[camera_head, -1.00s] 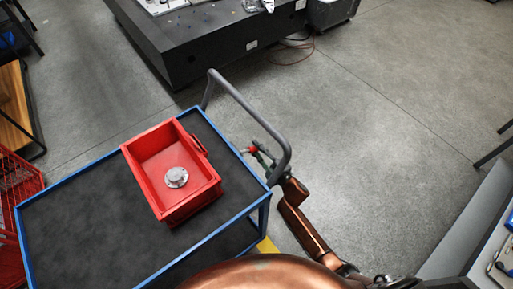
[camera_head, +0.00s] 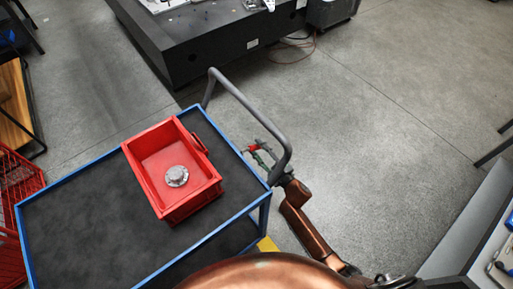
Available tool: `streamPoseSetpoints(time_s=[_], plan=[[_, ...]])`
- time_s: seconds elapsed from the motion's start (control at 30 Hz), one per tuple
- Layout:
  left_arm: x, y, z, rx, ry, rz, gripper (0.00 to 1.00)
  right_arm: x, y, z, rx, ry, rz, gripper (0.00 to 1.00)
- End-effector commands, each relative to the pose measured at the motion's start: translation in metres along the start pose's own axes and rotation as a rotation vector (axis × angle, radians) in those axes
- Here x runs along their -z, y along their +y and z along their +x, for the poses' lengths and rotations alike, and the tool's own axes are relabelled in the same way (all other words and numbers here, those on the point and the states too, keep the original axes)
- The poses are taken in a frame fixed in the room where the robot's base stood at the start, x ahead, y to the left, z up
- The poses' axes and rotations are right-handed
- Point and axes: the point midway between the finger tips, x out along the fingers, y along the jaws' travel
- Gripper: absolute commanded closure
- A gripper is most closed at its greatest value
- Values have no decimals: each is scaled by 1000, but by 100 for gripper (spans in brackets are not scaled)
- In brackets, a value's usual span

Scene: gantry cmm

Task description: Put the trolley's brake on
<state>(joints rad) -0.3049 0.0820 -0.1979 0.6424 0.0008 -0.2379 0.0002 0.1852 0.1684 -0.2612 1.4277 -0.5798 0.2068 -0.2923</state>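The trolley has a blue frame (camera_head: 70,179) with a dark top and a grey tube handle (camera_head: 245,103) at its right end. A small red part (camera_head: 252,148), possibly the brake lever or its knob, shows just inside the handle, beyond the trolley's edge. My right gripper (camera_head: 264,154) is at this red part, seen partly behind the handle tube. Its fingers are small, and I cannot tell whether they are closed on it. My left gripper is not in view.
A red crate (camera_head: 133,165) stands on the trolley top with a round metal part (camera_head: 177,176) in it. A dark machine base (camera_head: 190,52) stands at the back. A red mesh basket (camera_head: 20,178) is at the left. The floor right of the handle is clear.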

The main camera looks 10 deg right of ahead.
Motion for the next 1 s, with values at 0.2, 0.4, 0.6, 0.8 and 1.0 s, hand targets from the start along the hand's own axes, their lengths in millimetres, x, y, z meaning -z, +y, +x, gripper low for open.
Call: streamPoseSetpoints(time_s=[0.2, 0.4, 0.6, 0.8, 1.0], plan=[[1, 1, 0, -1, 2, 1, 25, -1, -2, -45, 3, -2, 1, 63], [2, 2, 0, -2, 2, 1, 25, -1, -1, -84, 2, -1, 1, 63], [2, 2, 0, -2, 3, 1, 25, 0, 0, -105, 1, -1, 1, 63], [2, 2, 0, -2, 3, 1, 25, 0, -1, -110, 1, -1, 1, 63], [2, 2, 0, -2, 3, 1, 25, 0, -1, -109, 1, -1, 1, 63]])
